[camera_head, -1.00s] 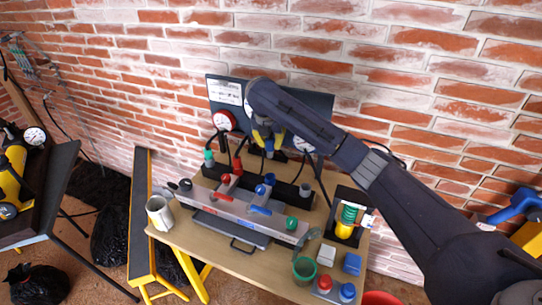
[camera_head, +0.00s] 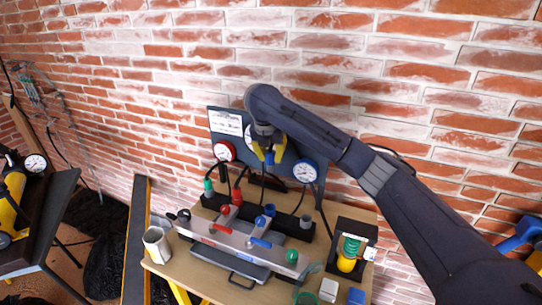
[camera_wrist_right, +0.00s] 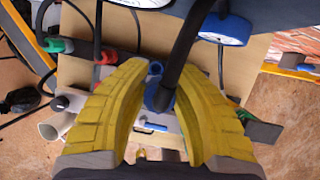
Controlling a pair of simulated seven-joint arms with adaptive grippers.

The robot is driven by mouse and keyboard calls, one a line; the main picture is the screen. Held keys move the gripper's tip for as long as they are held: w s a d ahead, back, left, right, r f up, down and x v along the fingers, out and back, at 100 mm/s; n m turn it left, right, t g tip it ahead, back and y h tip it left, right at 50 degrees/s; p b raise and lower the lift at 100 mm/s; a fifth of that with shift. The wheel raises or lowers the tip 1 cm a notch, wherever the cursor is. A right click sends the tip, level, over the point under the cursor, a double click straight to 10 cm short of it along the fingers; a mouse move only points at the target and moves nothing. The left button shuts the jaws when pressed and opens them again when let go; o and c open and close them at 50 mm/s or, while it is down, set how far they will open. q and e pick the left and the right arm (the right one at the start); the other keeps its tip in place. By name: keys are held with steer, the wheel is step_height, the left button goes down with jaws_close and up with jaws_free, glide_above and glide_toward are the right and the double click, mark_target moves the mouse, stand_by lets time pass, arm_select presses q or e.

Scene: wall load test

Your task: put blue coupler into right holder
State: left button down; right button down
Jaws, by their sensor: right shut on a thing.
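My right gripper (camera_head: 269,154) hangs in front of the dark gauge panel, its yellow fingers shut on the blue coupler (camera_head: 270,158). A black hose runs from the coupler, and the coupler's blue body (camera_wrist_right: 158,96) shows between the fingers in the right wrist view. The coupler is in the air above the black holder rail (camera_head: 289,221). On the rail, a blue cup (camera_head: 270,209) stands below the gripper and a grey cup (camera_head: 306,221) stands at the right end. Both look empty, though the view is small. My left gripper is not in view.
A green coupler (camera_head: 208,187) and a red coupler (camera_head: 237,197) stand at the rail's left. A grey manifold (camera_head: 228,239) with red and blue levers lies in front. A white mug (camera_head: 157,245) is left; a black stand with a green spring (camera_head: 351,246) is right.

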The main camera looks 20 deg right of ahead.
step_height(320, 180, down, 7)
steer(key=shift+f, duration=0.15)
stand_by(0.9)
steer(key=s+d, duration=0.6)
steer(key=d, duration=0.1)
steer(key=shift+s+d, duration=0.2)
steer(key=shift+d, duration=0.1)
stand_by(1.0)
steer(key=shift+s+d, duration=0.1)
steer(key=shift+d, duration=0.05)
stand_by(0.3)
steer(key=s+d, duration=0.2)
steer(key=shift+s+d, duration=0.2)
steer(key=shift+d, duration=0.2)
stand_by(0.4)
step_height(320, 180, down, 6)
steer(key=shift+f, duration=0.2)
stand_by(0.9)
